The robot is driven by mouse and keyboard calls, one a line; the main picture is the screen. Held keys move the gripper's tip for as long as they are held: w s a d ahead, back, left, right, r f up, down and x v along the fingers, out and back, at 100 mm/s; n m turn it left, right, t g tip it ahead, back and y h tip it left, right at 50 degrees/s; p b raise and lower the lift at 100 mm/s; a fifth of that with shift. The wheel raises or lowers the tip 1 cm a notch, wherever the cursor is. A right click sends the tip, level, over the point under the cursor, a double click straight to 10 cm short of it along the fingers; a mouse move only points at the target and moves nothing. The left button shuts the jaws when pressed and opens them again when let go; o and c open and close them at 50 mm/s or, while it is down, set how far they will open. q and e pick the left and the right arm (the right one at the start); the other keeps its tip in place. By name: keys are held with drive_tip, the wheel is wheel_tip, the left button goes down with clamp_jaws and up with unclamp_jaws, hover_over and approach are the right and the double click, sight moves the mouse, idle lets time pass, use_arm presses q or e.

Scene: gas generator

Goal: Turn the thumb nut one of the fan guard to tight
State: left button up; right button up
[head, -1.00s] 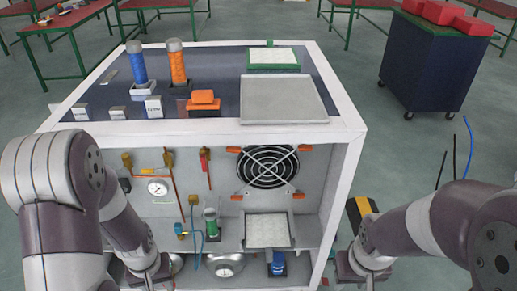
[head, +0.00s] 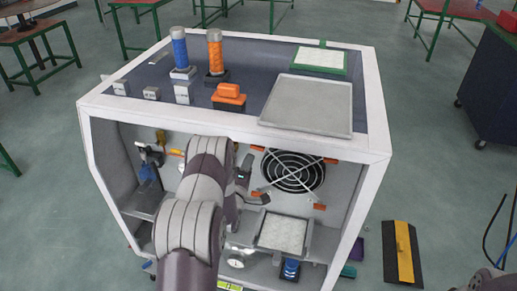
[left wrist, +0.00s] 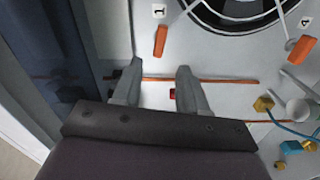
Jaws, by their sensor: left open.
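The fan guard (head: 293,171) is a pale cross-shaped frame over the black round fan on the front panel. Thumb nut one (left wrist: 161,40) is an orange bar beside the label "1" in the left wrist view, lying nearly along the gripper's direction. My left gripper (left wrist: 160,67) is open and empty; its two fingers are apart and point at the nut, which lies just beyond their tips, roughly between them. In the head view my left gripper (head: 258,183) is left of the fan, partly hidden by my arm. My right gripper is not in view.
Another orange nut (left wrist: 303,48) is beside the label "4". Brass fittings (left wrist: 263,103) and a blue tube are at the lower right of the wrist view. The cabinet's white top edge (head: 240,129) overhangs the panel. A tray with a pale filter (head: 283,233) is below the fan.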

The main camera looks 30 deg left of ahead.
sight(257, 149)
use_arm(q)
drive_tip(key=x, duration=0.5)
drive_tip(key=p+x, duration=0.1)
drive_tip(key=x, duration=0.1)
drive_tip(key=shift+w+d+r, duration=0.1)
drive_tip(key=shift+w+d, duration=0.2)
drive_tip(key=shift+w+a, duration=0.2)
drive_tip(key=shift+w, duration=0.25)
drive_tip(key=shift+w+d, duration=0.15)
clamp_jaws()
